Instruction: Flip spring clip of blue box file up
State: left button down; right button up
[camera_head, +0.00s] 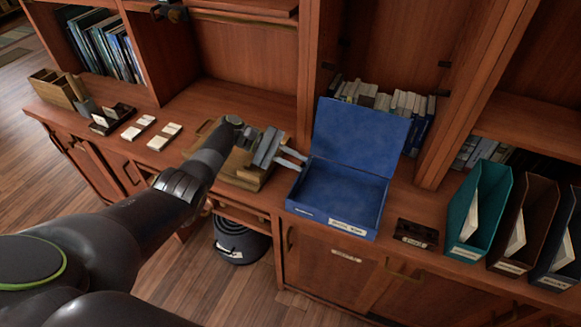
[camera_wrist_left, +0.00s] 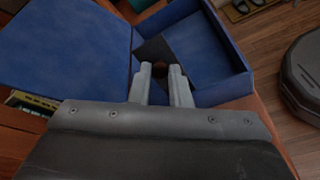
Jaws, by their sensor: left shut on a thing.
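The blue box file (camera_head: 340,195) lies on the counter with its lid (camera_head: 360,135) open and standing up at the back. In the left wrist view the blue box (camera_wrist_left: 215,50) and its lid (camera_wrist_left: 70,50) fill the upper part. A dark grey flat piece (camera_wrist_left: 153,48), which looks like the spring clip, shows inside the box beyond my fingertips. My left gripper (camera_head: 298,159) reaches over the box's left wall. In the left wrist view its fingers (camera_wrist_left: 160,72) close around a small dark brown part beside that piece. The clip is not discernible in the head view. My right gripper is not in view.
A wooden tray (camera_head: 238,180) sits left of the box, below my left gripper. A small black holder (camera_head: 416,232) and a teal magazine file (camera_head: 479,215) stand to the right. Books (camera_head: 385,99) fill the shelf behind the lid. A dark bin (camera_head: 240,242) stands on the floor.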

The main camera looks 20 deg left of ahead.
pick_arm(q)
jog(key=shift+a+f+h+b, duration=0.3)
jog(key=shift+h+b, duration=0.3)
jog(key=shift+b, duration=0.25)
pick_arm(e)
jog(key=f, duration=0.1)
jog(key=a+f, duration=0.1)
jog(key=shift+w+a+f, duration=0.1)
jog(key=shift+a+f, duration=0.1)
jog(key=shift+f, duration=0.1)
pick_arm(q)
jog(key=c, duration=1.3)
grip_release()
jog(key=shift+a, duration=0.1)
jog(key=shift+c, duration=0.2)
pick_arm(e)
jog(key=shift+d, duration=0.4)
pick_arm(q)
jog(key=shift+r, duration=0.1)
